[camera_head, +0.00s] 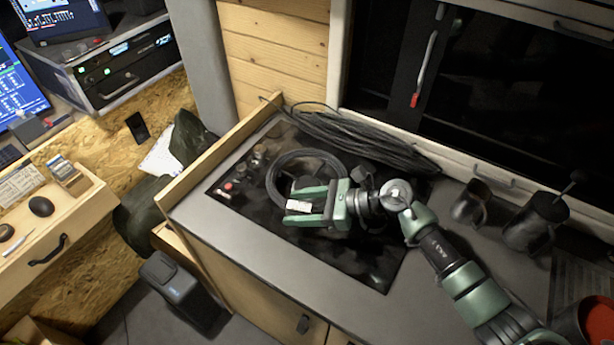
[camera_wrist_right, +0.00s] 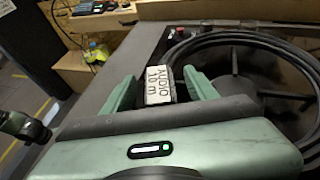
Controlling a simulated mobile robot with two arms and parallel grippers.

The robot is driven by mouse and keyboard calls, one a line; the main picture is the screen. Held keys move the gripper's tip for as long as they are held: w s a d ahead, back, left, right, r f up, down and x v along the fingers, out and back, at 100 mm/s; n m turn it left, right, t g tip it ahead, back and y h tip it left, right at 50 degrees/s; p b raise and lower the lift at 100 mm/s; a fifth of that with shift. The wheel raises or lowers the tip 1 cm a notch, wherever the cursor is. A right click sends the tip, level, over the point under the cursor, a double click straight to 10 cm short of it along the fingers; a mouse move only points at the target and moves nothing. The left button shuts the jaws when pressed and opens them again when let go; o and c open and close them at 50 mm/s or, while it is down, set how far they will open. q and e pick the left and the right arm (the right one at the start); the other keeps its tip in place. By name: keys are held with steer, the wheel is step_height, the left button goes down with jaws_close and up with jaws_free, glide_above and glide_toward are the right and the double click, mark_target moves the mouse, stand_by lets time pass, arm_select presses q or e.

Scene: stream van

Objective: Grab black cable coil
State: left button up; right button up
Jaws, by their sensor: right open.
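The black cable coil (camera_head: 272,182) lies on the dark cooktop panel of the counter. A white tag (camera_head: 299,206) reading "AUDIO 10 m" shows at its near side. My right gripper (camera_head: 290,207) is open over the near edge of the coil, with its fingers to either side of the tag. In the right wrist view the tag (camera_wrist_right: 158,85) shows between the two green fingers, and the coil's ring (camera_wrist_right: 215,42) lies to the right. The gripper body hides part of the coil. I cannot tell whether the fingers touch it.
A long loose cable bundle (camera_head: 360,140) lies behind the coil along the wall. A wooden edge board (camera_head: 215,150) borders the counter on the left. A metal mug (camera_head: 471,203) and a pitcher (camera_head: 533,222) stand to the right. The front counter strip is clear.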

steer(key=shift+d, duration=0.1)
jaws_close()
steer(key=shift+r, duration=0.1)
steer(key=shift+r, duration=0.1)
